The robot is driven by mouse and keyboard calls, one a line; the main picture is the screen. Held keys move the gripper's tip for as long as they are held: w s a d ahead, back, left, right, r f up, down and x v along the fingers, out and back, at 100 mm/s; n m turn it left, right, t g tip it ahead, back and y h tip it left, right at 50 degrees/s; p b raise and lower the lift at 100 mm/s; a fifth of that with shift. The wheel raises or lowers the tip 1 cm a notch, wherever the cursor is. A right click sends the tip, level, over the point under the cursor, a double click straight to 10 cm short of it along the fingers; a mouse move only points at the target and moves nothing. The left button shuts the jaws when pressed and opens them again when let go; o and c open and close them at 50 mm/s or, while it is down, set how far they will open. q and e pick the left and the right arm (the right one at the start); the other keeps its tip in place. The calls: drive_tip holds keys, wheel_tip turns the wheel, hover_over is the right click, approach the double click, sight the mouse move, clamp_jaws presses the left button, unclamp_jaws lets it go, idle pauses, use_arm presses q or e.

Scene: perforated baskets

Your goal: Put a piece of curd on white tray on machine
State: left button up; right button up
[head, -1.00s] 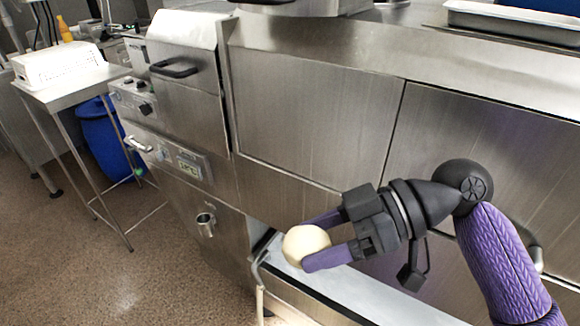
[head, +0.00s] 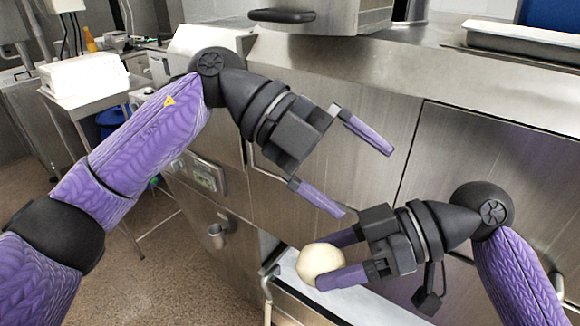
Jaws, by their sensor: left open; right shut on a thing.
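A round, pale cream piece of curd (head: 321,264) is held between the purple fingers of my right gripper (head: 330,263), in front of the steel machine (head: 330,110). My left gripper (head: 367,183) is open and empty, with its fingers spread above and to the right of the curd, apart from it. A white, flat tray-like surface (head: 345,303) lies low in the machine, below and behind the curd, partly hidden by my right gripper. A shallow pale tray (head: 525,42) sits on the machine's top at the upper right.
A steel box with a black handle (head: 282,16) rests on the machine top.

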sight(320, 251)
use_arm(q)
drive_tip(key=s+a+t+y, duration=0.2)
drive_tip(key=a+t+y, duration=0.2)
drive_tip(key=a+y, duration=0.3)
drive_tip(key=shift+n+y, duration=0.3)
drive_tip(key=shift+y, duration=0.2)
drive_tip(key=x, duration=0.3)
drive_tip(key=d+x, duration=0.1)
drive_tip(key=x, duration=0.7)
drive_tip(key=shift+w+d+r, duration=0.1)
drive_tip(key=shift+d, duration=0.2)
drive_tip(key=shift+r, duration=0.1)
drive_tip(key=c, duration=1)
drive_tip(key=shift+c, duration=0.2)
use_arm(e)
drive_tip(key=o, duration=1.2)
